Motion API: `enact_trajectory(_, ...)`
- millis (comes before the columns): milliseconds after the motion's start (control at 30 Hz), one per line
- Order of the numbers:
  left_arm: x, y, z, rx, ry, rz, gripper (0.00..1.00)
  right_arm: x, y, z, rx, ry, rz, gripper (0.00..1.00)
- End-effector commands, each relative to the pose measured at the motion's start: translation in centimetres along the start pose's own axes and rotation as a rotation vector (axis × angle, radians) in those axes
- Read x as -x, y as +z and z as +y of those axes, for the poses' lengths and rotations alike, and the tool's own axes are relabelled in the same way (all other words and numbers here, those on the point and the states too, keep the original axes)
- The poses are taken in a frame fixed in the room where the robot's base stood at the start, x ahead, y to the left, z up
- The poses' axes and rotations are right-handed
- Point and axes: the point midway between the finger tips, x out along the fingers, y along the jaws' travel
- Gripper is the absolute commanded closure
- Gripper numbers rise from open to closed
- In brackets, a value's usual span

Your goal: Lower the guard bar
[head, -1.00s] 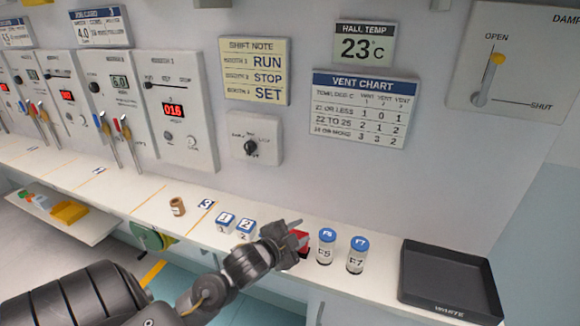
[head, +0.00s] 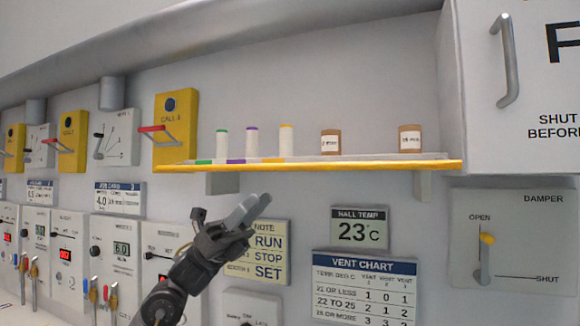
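A long yellow bar (head: 330,166) runs along the front edge of the wall shelf, level across the middle of the view; I take it as the guard bar. My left gripper (head: 262,200) is raised in front of the wall, below the shelf and left of its middle. Its two grey fingers point up and right, lie close together and hold nothing that I can see. In the picture they are a little below the bar and apart from it. My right gripper is not in view.
On the shelf stand white tubes with coloured caps (head: 252,142) and two brown jars (head: 331,142), (head: 410,138). Left of it is a yellow call box (head: 176,112) with a red lever. A white cabinet (head: 535,85) with a handle juts out at the upper right.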

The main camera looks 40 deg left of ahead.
Motion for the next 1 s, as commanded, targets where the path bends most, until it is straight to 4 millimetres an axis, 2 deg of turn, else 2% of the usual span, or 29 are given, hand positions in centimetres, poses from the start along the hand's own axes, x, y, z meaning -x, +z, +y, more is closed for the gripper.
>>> enact_trajectory(33,-1.1,0.4,-0.1,0.000,-0.002,0.000,0.66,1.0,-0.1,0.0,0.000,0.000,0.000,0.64)
enact_trajectory(300,-6.3,0.6,-0.1,0.001,-0.003,-0.003,0.66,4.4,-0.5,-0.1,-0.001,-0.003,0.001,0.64)
enact_trajectory(500,-9.0,0.3,0.0,0.002,-0.001,-0.002,0.66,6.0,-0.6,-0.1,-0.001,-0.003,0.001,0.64)
enact_trajectory(700,-9.9,0.1,0.1,0.003,0.002,-0.001,0.66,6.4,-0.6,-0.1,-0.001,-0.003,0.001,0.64)
enact_trajectory(967,-9.9,0.0,0.1,0.003,0.002,-0.001,0.66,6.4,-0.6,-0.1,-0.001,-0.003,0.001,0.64)
enact_trajectory(1000,-9.9,0.0,0.1,0.003,0.002,-0.001,0.71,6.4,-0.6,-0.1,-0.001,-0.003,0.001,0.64)
